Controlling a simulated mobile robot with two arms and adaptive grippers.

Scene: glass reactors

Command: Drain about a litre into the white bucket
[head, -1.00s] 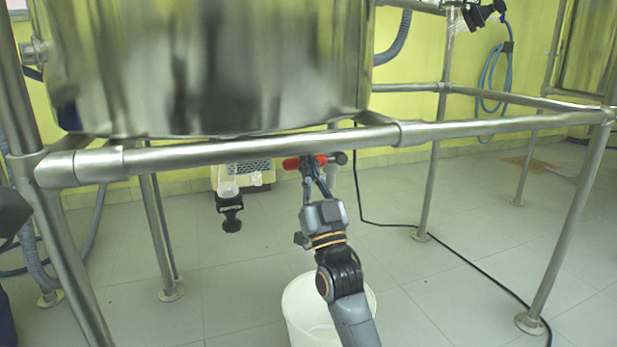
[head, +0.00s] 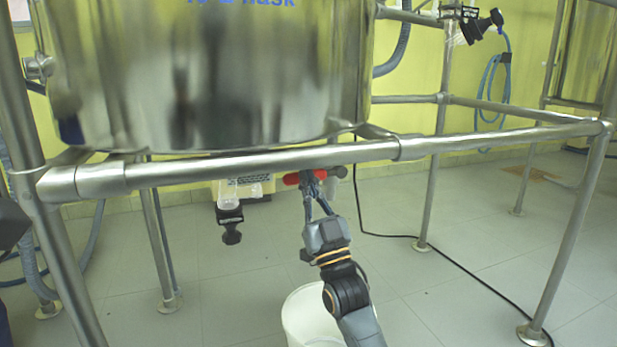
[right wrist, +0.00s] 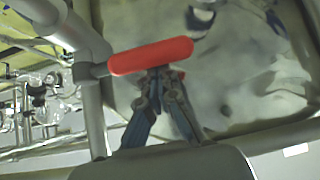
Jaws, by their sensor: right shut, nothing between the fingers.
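The white bucket (head: 309,318) stands on the floor below my right arm, which covers part of it. A red handle (head: 297,178) shows under the frame rail, below the shiny steel vessel (head: 210,80). The handle also shows in the right wrist view (right wrist: 150,56), lying across the tips of my right gripper (right wrist: 163,82). My right gripper (head: 313,180) is shut with nothing between its fingers, its tips at the handle. Whether they touch it I cannot tell. I see no liquid flowing. My left gripper is not in view.
Steel rails (head: 240,168) and legs (head: 566,235) surround the vessel. A black clamp-like part (head: 231,225) hangs left of the handle. A black cable (head: 460,258) crosses the tiled floor at right. Open floor lies right of the bucket.

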